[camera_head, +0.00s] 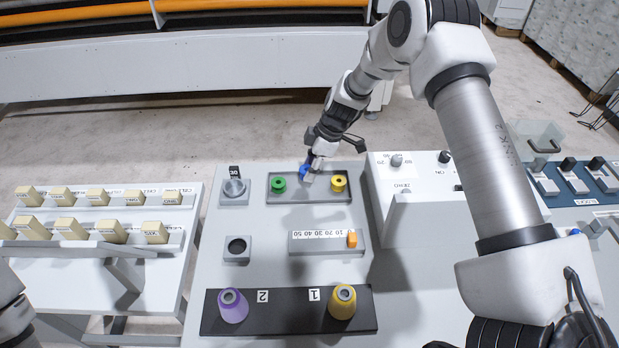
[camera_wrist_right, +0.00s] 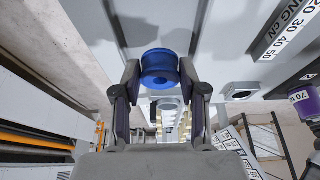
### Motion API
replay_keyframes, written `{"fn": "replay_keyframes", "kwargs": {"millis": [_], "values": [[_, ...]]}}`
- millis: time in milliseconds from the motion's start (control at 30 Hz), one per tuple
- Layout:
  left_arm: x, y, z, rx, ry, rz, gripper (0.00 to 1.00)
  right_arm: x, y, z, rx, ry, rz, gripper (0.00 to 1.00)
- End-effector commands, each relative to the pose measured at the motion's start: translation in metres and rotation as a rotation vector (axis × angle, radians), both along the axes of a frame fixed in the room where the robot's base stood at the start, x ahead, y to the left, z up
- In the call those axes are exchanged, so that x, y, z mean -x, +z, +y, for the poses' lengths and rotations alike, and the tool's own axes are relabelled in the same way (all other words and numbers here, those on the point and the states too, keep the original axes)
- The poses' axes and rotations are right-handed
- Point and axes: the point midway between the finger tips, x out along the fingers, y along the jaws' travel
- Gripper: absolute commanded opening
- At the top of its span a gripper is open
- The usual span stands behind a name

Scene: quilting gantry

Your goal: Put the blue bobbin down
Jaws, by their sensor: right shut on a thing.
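My right gripper (camera_head: 309,164) is shut on the blue bobbin (camera_head: 304,171). In the right wrist view, the blue bobbin (camera_wrist_right: 160,66) sits between the two fingertips of the gripper (camera_wrist_right: 160,76). In the head view it shows near the back edge of a grey tray (camera_head: 310,199), between a green bobbin (camera_head: 278,185) and a yellow bobbin (camera_head: 339,183). The gripper partly hides it there. I cannot tell whether the bobbin touches the tray. My left gripper is not in view.
A knob block (camera_head: 234,191) stands left of the tray. A slider block (camera_head: 327,242) with an orange slider lies in front. A black strip (camera_head: 285,318) holds purple (camera_head: 233,307) and yellow (camera_head: 342,303) cones. A raised grey box (camera_head: 420,190) stands to the right.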

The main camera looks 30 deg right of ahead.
Motion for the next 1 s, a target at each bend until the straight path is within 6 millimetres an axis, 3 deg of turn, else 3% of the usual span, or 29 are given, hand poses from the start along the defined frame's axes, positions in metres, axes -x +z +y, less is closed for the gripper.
{"fn": "replay_keyframes", "kwargs": {"millis": [267, 633, 667, 700, 733, 1000], "values": [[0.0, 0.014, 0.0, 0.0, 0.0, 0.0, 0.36, 0.0, -0.043, 0.0, -0.001, -0.002, 0.002, 0.0], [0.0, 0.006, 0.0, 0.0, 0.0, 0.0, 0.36, 0.0, -0.049, 0.0, -0.001, -0.003, 0.0, 0.0], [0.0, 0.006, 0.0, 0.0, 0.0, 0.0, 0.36, 0.0, -0.049, 0.0, -0.001, -0.003, 0.0, 0.45], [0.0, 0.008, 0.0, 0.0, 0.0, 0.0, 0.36, 0.0, -0.048, 0.0, -0.001, -0.003, 0.0, 0.6], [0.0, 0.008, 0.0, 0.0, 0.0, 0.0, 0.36, 0.0, -0.048, 0.0, -0.001, -0.003, 0.0, 0.67], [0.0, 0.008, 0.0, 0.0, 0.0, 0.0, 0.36, 0.0, -0.047, 0.0, -0.001, -0.004, -0.001, 0.67]]}}
